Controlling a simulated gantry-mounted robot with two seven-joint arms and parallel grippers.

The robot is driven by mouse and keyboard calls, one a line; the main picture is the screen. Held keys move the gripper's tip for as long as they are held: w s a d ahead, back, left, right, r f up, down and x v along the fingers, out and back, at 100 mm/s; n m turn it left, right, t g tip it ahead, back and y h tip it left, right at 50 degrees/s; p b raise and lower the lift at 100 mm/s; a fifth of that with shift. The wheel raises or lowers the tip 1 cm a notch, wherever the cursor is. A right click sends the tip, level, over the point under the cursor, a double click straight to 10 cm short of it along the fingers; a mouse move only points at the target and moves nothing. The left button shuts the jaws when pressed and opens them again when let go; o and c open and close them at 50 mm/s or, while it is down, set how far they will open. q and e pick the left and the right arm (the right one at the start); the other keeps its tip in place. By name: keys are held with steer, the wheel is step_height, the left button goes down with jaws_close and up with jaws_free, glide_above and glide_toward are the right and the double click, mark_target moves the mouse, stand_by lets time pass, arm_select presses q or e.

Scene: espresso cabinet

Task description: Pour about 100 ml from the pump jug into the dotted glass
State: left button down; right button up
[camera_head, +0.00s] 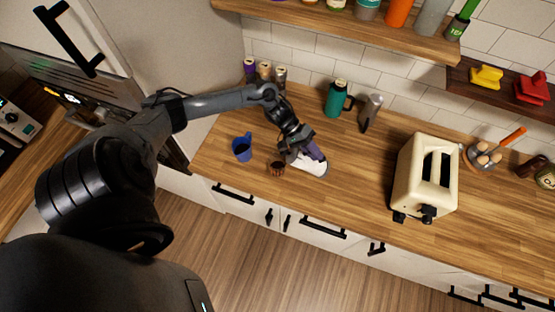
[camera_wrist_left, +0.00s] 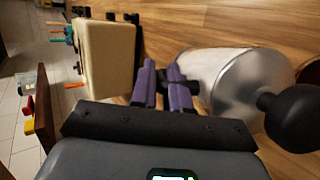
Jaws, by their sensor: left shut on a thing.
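My left gripper (camera_head: 311,151) reaches over the counter from the left. In the left wrist view its purple fingers (camera_wrist_left: 166,88) are shut at the side of a silvery jug with a black knob, which I take as the pump jug (camera_wrist_left: 235,80). What they grip, probably its dark handle, is mostly hidden. In the head view the jug (camera_head: 312,168) shows pale under the gripper; its tilt is unclear. A small brown vessel (camera_head: 277,169) stands just left of the jug, possibly the dotted glass; I cannot make out dots. My right gripper is out of view.
A blue mug (camera_head: 242,149) stands further left. A teal jug (camera_head: 336,99) and a grey pitcher (camera_head: 370,111) stand at the back. A cream toaster (camera_head: 407,180) is to the right. Counter between jug and toaster is clear. A shelf (camera_head: 350,28) overhangs the back.

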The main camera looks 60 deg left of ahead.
arm_select(q)
steer(key=shift+r+p, duration=0.3)
steer(key=shift+s+a, duration=0.1)
steer(key=shift+s, duration=0.05)
steer(key=shift+s+a+r+t+h+p, duration=0.15)
steer(key=shift+r+t+h+p, duration=0.15)
steer(key=shift+t+h+p, duration=0.15)
stand_by(0.3)
steer(key=shift+s+r, duration=0.15)
stand_by(0.4)
steer(key=shift+s+a+r+t+h+p, duration=0.1)
steer(key=shift+a+r+t+h+p, duration=0.05)
steer(key=shift+t+h+p, duration=0.15)
stand_by(0.6)
steer(key=shift+s+r+m, duration=0.1)
steer(key=shift+m, duration=0.2)
stand_by(0.4)
steer(key=shift+s+a+r+t, duration=0.1)
steer(key=shift+a+t, duration=0.05)
steer(key=shift+t, duration=0.1)
stand_by(0.5)
